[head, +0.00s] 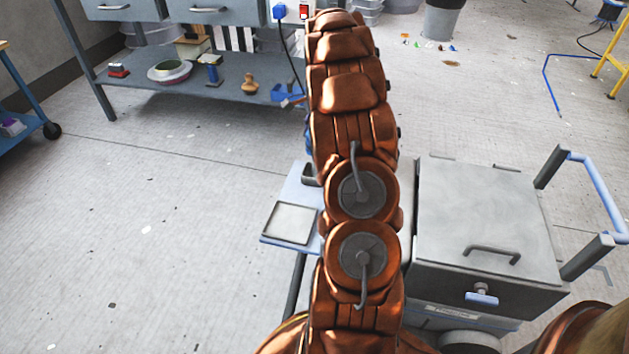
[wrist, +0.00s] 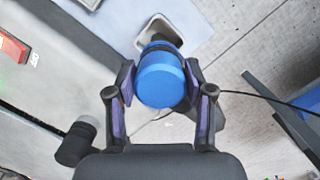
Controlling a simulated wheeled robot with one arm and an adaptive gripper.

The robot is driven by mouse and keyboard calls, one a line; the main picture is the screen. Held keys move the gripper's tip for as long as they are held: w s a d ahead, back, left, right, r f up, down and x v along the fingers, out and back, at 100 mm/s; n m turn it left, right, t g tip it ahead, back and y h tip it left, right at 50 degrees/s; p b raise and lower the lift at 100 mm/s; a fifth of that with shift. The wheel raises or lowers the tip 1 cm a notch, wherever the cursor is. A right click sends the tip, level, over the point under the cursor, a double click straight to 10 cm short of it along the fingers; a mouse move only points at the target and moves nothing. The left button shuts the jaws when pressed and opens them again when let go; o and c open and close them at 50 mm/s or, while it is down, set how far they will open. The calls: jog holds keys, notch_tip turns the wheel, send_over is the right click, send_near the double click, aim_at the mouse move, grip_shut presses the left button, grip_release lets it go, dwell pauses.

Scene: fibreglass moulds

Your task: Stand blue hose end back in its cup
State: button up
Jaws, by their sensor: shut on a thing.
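In the wrist view, the blue hose end (wrist: 161,82) is a short round cylinder with a dark band near its far end. My gripper (wrist: 160,85) is shut on it, one finger on each side. Just beyond it is a square, light-rimmed cup (wrist: 148,36), partly covered by the hose end. I cannot tell whether the hose end's far end is above the cup or in it. In the head view my arm hides the gripper and most of this area; a dark open holder (head: 310,174) shows at the arm's left edge, possibly the same cup.
A small blue stand with a grey tray (head: 291,223) is left of my arm. A grey lidded box (head: 484,215) on a cart is at right. A workbench shelf (head: 225,92) stands behind. In the wrist view a dark cylinder (wrist: 74,145) is at lower left. Floor at left is clear.

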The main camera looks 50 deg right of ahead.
notch_tip(320, 180, down, 10)
jog(key=b, duration=0.3)
dwell(0.4)
jog(key=o, duration=1)
jog(key=r+p, duration=0.1)
jog(key=r, duration=0.3)
jog(key=d+r+p, duration=0.1)
jog(key=r, duration=0.3)
jog(key=r+p, duration=0.2)
jog(key=r, duration=0.2)
jog(key=shift+s+d, duration=0.3)
jog(key=shift+d, duration=0.05)
